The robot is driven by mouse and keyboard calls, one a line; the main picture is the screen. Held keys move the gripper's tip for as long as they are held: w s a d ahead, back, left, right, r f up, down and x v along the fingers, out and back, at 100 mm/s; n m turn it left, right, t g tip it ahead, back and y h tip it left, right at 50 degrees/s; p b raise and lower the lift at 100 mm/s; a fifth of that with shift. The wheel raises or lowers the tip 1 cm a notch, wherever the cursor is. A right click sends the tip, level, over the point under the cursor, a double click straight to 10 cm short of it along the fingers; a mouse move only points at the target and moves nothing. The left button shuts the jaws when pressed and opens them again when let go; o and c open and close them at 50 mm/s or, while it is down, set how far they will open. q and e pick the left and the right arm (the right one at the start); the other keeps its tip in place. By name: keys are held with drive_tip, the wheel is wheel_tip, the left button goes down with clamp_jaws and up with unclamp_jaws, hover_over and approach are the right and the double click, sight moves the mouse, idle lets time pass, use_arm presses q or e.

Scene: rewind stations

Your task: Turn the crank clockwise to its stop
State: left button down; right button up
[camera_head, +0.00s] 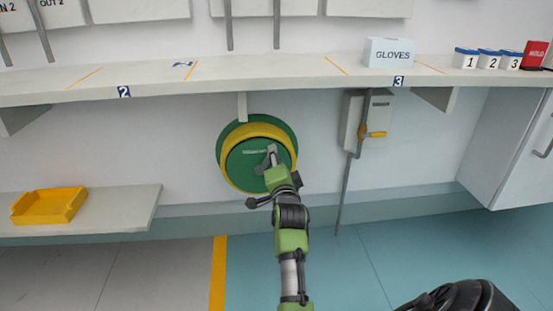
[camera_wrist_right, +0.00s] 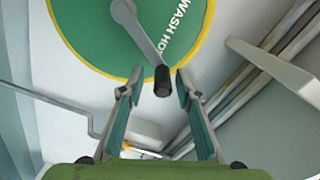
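The reel (camera_head: 246,172) is a round green drum with a yellow rim on the wall under the shelf. Its grey crank arm (camera_head: 269,158) shows on the reel's face. In the right wrist view, the crank arm (camera_wrist_right: 143,35) runs from the hub down to a dark handle (camera_wrist_right: 162,81). My right gripper (camera_wrist_right: 158,84) is open, with the handle at its fingertips, one finger on each side and gaps visible. In the head view my right gripper (camera_head: 272,188) is in front of the reel's lower right, partly hiding it. My left gripper is not in view.
A long shelf (camera_head: 220,81) runs above the reel, with a GLOVES box (camera_head: 388,52) and small numbered boxes. A grey wall box with a yellow handle (camera_head: 374,134) is right of the reel. A low shelf (camera_head: 120,207) at left holds a yellow tray (camera_head: 48,217). The floor is clear.

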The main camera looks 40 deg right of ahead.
wheel_tip(320, 180, up, 10)
idle(0.5)
